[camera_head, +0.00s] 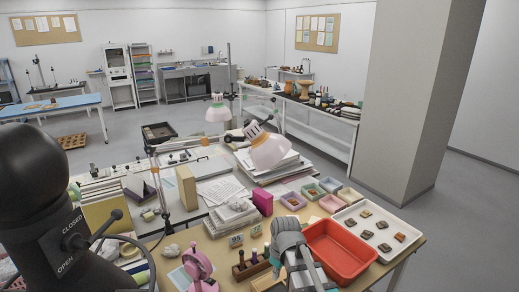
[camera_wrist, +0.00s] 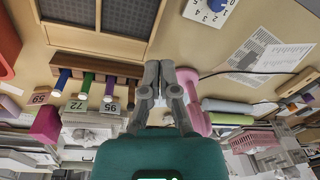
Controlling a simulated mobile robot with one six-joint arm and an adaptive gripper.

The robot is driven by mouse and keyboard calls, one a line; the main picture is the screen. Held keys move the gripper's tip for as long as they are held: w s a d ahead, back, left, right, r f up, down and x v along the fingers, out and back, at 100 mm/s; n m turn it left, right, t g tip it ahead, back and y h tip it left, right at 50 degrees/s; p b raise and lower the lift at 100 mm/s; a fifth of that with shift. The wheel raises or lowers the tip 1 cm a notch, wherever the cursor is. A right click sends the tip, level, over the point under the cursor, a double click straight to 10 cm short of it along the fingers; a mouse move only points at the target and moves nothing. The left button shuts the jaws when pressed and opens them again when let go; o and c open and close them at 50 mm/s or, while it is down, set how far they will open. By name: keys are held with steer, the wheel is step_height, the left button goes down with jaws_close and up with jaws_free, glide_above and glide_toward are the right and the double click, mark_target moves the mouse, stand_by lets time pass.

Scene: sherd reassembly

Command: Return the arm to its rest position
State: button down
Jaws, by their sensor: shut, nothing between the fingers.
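My gripper (camera_wrist: 158,82) shows in the wrist view with its two grey fingers together and nothing between them. It is over the tan worktable (camera_wrist: 215,60), close to a wooden rack of tools (camera_wrist: 75,62) and a pink object (camera_wrist: 190,85). In the head view my grey arm (camera_head: 290,250) stands at the front of the table, just left of the red tub (camera_head: 340,254). The fingertips are hard to make out there. My height above the table is unclear.
A white tray (camera_head: 352,219) with several brown sherds lies right of the tub. Small coloured trays (camera_head: 330,184), paper stacks (camera_head: 280,170) and desk lamps (camera_head: 270,150) crowd behind. The pink object (camera_head: 198,264) and rack (camera_head: 250,266) stand left of my arm. A square pillar (camera_head: 415,90) rises beyond the table.

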steer(key=s+d+f+m+b, duration=0.3)
steer(key=d+f+m, duration=0.1)
steer(key=d+m, duration=0.1)
steer(key=s+d+f+m+h+b, duration=0.1)
steer(key=s+d+f+m+b, duration=0.2)
steer(key=d+m, duration=0.2)
steer(key=shift+d+f+m+b, duration=0.3)
steer(key=shift+d+f, duration=0.1)
steer(key=shift+d, duration=0.4)
